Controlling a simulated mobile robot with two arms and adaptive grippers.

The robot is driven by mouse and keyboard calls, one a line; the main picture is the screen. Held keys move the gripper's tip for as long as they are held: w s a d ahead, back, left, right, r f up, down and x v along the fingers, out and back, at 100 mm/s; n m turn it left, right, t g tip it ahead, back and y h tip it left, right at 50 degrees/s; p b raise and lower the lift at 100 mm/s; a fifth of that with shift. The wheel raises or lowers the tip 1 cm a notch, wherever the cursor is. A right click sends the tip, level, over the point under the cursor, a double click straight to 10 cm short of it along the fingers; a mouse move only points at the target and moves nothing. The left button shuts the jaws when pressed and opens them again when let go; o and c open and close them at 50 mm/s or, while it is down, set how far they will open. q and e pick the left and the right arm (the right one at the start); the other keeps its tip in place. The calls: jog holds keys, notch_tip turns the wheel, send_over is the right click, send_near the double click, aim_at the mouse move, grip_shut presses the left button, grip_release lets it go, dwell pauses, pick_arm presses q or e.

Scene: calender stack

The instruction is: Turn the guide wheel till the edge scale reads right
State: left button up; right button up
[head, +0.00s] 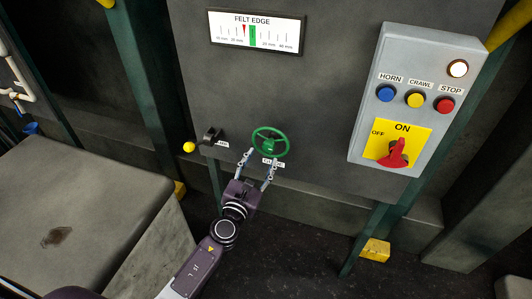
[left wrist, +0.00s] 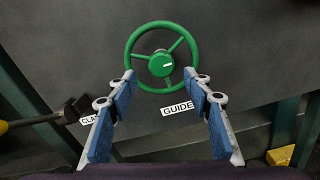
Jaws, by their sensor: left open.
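The green guide wheel (head: 269,141) is on the dark machine panel, above a GUIDE label; it also shows in the left wrist view (left wrist: 163,65). My left gripper (head: 259,158) is open at the lower part of the wheel, with one finger on each side; in the left wrist view the fingertips (left wrist: 163,76) flank the lower rim. I cannot tell whether they touch it. The FELT EDGE scale (head: 257,32) is higher on the panel. Its red pointer stands left of the green band. My right gripper is not in view.
A grey control box (head: 418,60) at right has blue, yellow and red buttons, a lit white lamp and a red switch (head: 397,155) beside the ON mark. A yellow-knobbed lever (head: 189,147) is left of the wheel. A grey block (head: 80,200) stands at lower left.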

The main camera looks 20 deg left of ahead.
aim_at(267, 150)
pick_arm(q)
jog(key=shift+w+d, duration=0.2)
jog(key=shift+w, duration=1.75)
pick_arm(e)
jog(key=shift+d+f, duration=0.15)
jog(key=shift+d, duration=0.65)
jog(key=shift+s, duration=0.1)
pick_arm(q)
jog(key=c, duration=1.1)
jog(key=shift+c, duration=0.2)
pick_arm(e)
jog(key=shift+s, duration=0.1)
pick_arm(q)
jog(key=shift+n, duration=0.4)
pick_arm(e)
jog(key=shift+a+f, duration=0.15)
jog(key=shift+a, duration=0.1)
